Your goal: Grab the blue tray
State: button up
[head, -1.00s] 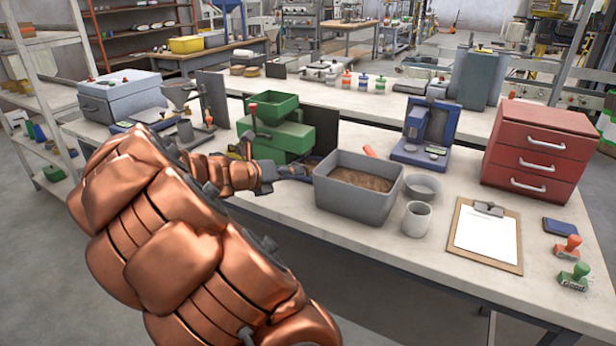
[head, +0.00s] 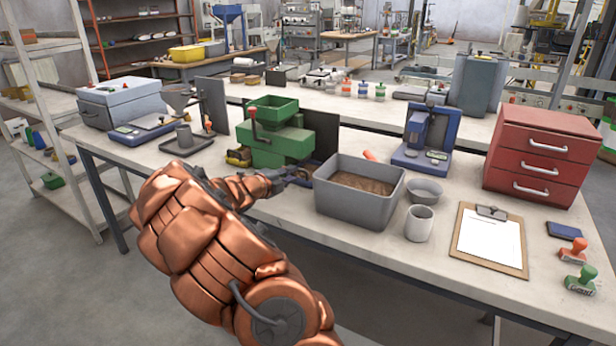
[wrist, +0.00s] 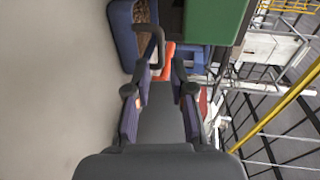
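No plainly blue tray stands out in the head view. A deep rectangular bin (head: 357,207) with brown contents looks grey there. A bin with brown contents looks dark blue in the wrist view (wrist: 122,35), at upper left. A small flat dark-blue pad (head: 564,230) lies at the right of the bench. My gripper (head: 303,175) is just left of the bin, low over the bench. In the wrist view my gripper (wrist: 167,52) has its fingers apart, with nothing held between them. I cannot tell whether a finger touches the bin.
A green machine (head: 280,140) stands behind my gripper. A blue device (head: 420,150), grey bowl (head: 424,190) and white cup (head: 419,223) stand near the bin. A clipboard (head: 489,240), stamps and red drawers (head: 540,155) fill the right side. The bench's front left is bare.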

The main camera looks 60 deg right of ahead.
jog(key=d, duration=0.3)
jog(key=shift+s+f, duration=0.25)
jog(key=shift+s, duration=0.05)
jog(key=shift+d+f, duration=0.15)
jog(key=shift+d, duration=0.65)
jog(key=shift+c, duration=0.2)
grip_shut()
